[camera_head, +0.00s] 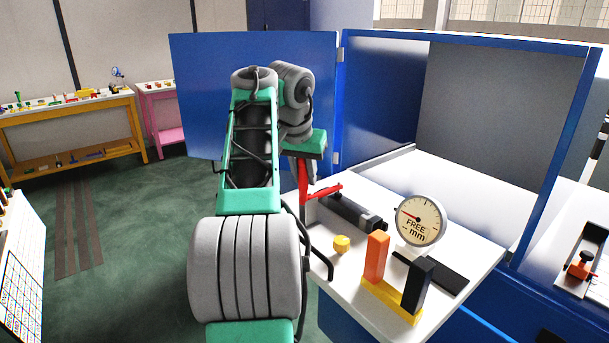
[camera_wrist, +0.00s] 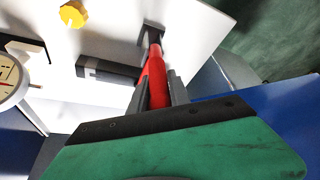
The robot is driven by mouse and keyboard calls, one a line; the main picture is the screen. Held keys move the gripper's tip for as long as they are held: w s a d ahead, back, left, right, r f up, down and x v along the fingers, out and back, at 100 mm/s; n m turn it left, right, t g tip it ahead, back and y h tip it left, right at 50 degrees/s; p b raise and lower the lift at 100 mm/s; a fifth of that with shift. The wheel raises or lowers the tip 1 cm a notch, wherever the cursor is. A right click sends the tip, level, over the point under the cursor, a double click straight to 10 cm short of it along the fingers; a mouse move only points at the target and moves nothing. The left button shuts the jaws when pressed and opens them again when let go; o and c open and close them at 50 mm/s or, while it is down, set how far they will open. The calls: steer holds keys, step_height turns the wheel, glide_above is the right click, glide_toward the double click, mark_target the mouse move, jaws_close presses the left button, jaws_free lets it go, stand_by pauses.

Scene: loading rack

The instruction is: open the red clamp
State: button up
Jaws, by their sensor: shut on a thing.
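The red clamp (camera_head: 304,188) stands at the left edge of the white worktop, with a red arm reaching right from it in the head view. In the wrist view its red handle (camera_wrist: 155,82) runs between the two dark fingers of my gripper (camera_wrist: 161,85), with a dark end beyond the fingertips. My gripper (camera_head: 309,172) points down from above and is shut on the red handle. My gripper's green body hides the top of the handle in the head view, and the clamp's base is partly hidden by my arm.
A blue panel (camera_head: 205,100) stands behind my arm.

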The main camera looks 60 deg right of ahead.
jaws_close()
stand_by(0.9)
